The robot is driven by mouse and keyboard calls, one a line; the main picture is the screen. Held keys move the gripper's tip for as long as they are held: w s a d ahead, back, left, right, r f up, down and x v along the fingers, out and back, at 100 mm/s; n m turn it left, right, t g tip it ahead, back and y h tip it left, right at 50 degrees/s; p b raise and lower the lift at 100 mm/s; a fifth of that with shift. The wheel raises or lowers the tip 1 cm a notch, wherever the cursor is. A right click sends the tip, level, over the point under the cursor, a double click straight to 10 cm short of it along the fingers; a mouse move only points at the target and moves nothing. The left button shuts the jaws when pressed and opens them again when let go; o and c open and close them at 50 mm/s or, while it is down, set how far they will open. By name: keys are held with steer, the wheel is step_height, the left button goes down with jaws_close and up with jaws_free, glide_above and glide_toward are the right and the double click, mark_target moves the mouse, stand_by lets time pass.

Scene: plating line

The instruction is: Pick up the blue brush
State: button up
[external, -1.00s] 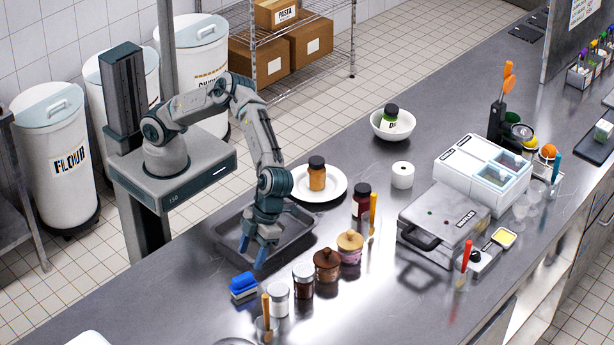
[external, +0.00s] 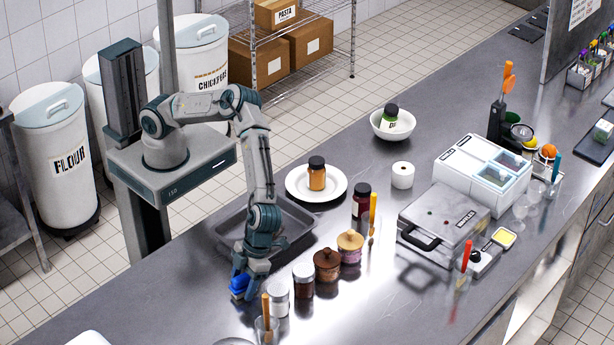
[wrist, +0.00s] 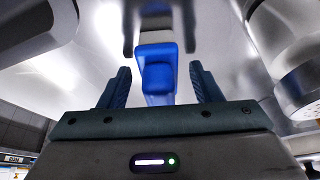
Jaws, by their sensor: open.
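The blue brush (external: 239,284) stands on the steel counter at the front left, left of the row of jars. In the external view my gripper (external: 246,281) is down over it and hides part of it. In the wrist view the blue brush (wrist: 157,75) lies between my two dark fingers, with its blue top facing the camera. My gripper (wrist: 160,82) is open, with a gap between the brush and each finger. The brush's lower part is hidden.
A white-lidded jar (external: 279,298) stands close to the right of the brush, then a dark jar (external: 303,280) and brown pots. A dark grey tray (external: 290,238) lies behind my gripper. The counter to the left (external: 180,285) is clear.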

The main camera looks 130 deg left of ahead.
steer(key=c, duration=1.1)
steer(key=shift+r, duration=0.15)
